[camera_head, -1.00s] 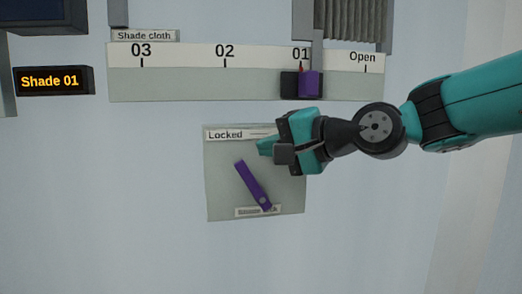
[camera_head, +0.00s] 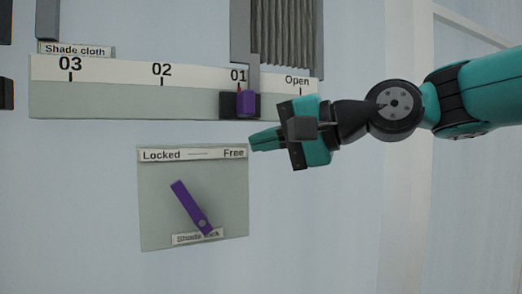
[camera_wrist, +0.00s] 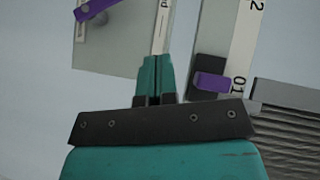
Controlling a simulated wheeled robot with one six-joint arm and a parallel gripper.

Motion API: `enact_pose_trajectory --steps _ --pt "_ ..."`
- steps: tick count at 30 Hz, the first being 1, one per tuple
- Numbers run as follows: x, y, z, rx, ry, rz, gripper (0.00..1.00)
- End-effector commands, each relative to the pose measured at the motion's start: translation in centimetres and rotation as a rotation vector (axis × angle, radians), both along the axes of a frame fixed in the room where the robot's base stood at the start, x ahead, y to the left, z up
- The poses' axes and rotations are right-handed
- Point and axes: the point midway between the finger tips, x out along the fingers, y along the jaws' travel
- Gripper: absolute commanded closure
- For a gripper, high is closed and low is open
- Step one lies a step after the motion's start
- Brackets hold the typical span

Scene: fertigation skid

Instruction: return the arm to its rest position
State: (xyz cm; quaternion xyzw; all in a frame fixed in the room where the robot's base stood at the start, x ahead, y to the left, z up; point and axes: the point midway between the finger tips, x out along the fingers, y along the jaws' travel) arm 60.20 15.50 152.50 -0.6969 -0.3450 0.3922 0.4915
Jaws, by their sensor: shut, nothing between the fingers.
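My gripper (camera_head: 265,140) is shut and empty in the head view, in front of the wall and right of the lock panel's upper corner. In the wrist view its fingers (camera_wrist: 157,75) are together with nothing between them. The lock panel (camera_head: 160,222) has a purple lever (camera_head: 187,202) that leans up and left, toward "Locked". The wrist view shows part of the lever (camera_wrist: 95,8) at the top left. Above, a purple slider (camera_head: 246,103) sits at the 01 mark of the shade scale (camera_head: 110,98). The fingers look apart from both lever and slider.
The pleated shade cloth (camera_head: 285,35) hangs at the top, behind a grey bracket. A "Shade cloth" label (camera_head: 76,49) is at the upper left. The wall below and right of the lock panel is bare. A pale vertical post (camera_head: 405,220) stands at the right.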

Motion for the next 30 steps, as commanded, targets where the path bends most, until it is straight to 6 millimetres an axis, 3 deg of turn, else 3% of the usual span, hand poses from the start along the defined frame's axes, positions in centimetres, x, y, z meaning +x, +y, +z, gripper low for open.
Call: enact_pose_trajectory --steps 4,7,11,15,18,21,25,30 --pt "-0.1 0.0 -0.4 -0.012 0.0 0.001 1.0" --pt "-0.9 -0.3 -3.1 -0.1 -0.013 0.011 1.0" --pt "-4.0 -1.5 -10.3 -0.354 -0.05 0.078 1.0" --pt "-9.3 -4.3 -19.3 -0.671 -0.075 0.25 1.0" --pt "-13.3 -6.6 -24.3 -0.844 -0.08 0.405 1.0" --pt "-16.7 -8.6 -27.8 -0.959 -0.079 0.548 1.0" --pt "-19.5 -10.4 -30.2 -1.033 -0.075 0.673 1.0" --pt "-20.2 -10.9 -30.7 -1.051 -0.074 0.706 1.0"
